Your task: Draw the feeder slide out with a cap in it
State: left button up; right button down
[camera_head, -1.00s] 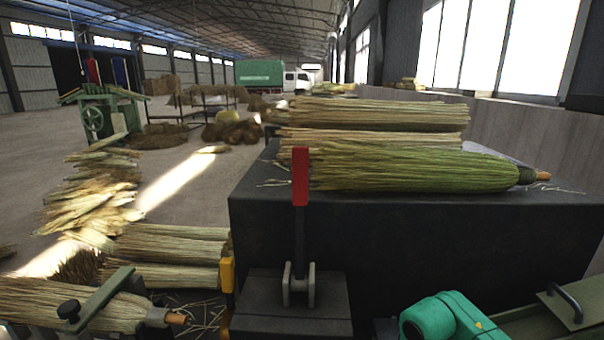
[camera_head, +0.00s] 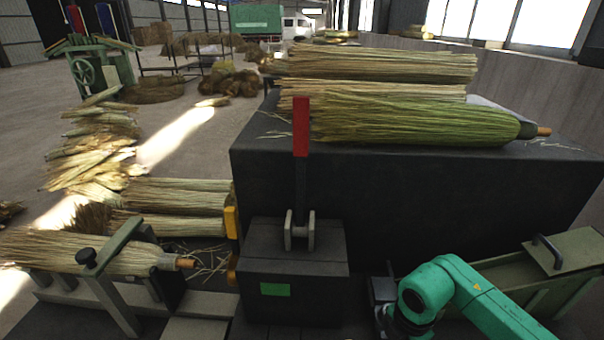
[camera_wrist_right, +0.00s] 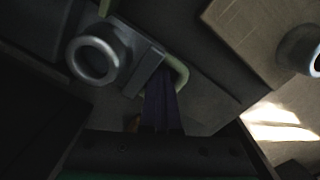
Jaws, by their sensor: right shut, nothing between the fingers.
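In the right wrist view, my right gripper (camera_wrist_right: 162,98) shows as dark fingers, shut with nothing between them. Its tips are at a pale green loop handle (camera_wrist_right: 181,74); I cannot tell whether they touch it. Beside the handle is a grey metal block, probably the feeder slide (camera_wrist_right: 143,72), with a round metal ring (camera_wrist_right: 93,60) at its left that may be the cap. The view is dark, so I cannot tell whether the ring sits in the slide. In the head view my teal right arm reaches in at lower right, its fingers hidden. My left gripper is not in view.
A dark bench (camera_head: 400,190) carries several straw bundles (camera_head: 410,120). A red-handled lever (camera_head: 301,126) stands before it on a dark box with a green patch (camera_head: 276,289). A broom (camera_head: 90,252) lies clamped at lower left. A green bin (camera_head: 568,252) with a handled lid is at right.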

jog(key=shift+s+a+f+p, duration=0.2)
jog(key=shift+s+p, duration=0.2)
jog(key=shift+s, duration=1.9)
jog(key=shift+s+a+f+p, duration=0.15)
jog(key=shift+s+p, duration=0.2)
jog(key=shift+s, duration=1.9)
jog(key=shift+w+d+r+p, duration=0.1)
jog(key=shift+w+r+p, duration=0.15)
jog(key=shift+r+p, duration=0.3)
jog(key=shift+w+d+r+p, duration=0.1)
jog(key=shift+w+r+p, duration=0.25)
jog(key=shift+r, duration=0.3)
notch_tip(320, 180, up, 2)
jog(key=shift+s+r+p, duration=0.1)
jog(key=shift+s+p, duration=0.05)
jog(key=shift+p, duration=0.55)
jog(key=shift+w+r+p, duration=0.2)
jog(key=shift+r+p, duration=1.05)
jog(key=shift+r, duration=0.6)
jog(key=shift+r, duration=0.1)
